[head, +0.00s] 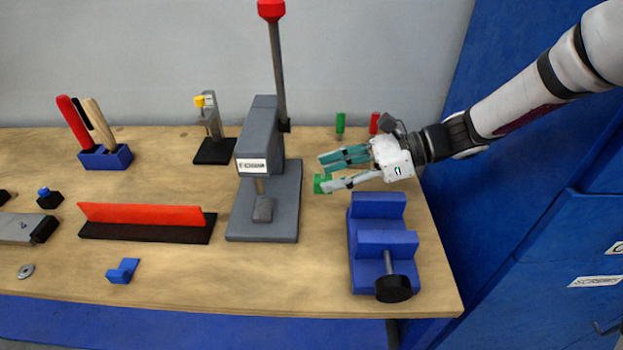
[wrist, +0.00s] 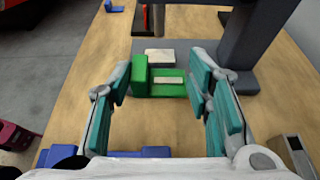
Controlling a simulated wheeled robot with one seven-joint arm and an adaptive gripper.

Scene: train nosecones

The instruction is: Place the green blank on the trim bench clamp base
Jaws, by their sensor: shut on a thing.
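The green blank (head: 322,184) is a small L-shaped block with a pale label, seen between my fingers in the wrist view (wrist: 141,79). My gripper (head: 327,172) reaches in from the right and is shut on the green blank, right of the grey press. How far it is above the bench is hard to tell. A toggle clamp with a yellow tip (head: 200,101) stands on a black base (head: 213,153) at the back, left of the press. No label shows which fixture is the trim bench clamp base; the black base looks empty.
The grey press (head: 258,145) with a red-knobbed lever stands between my gripper and the toggle clamp. A blue vise (head: 381,243) sits at front right. Green (head: 340,122) and red (head: 374,122) cylinders stand behind my gripper. The wooden bench (head: 180,270) is clear at front middle.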

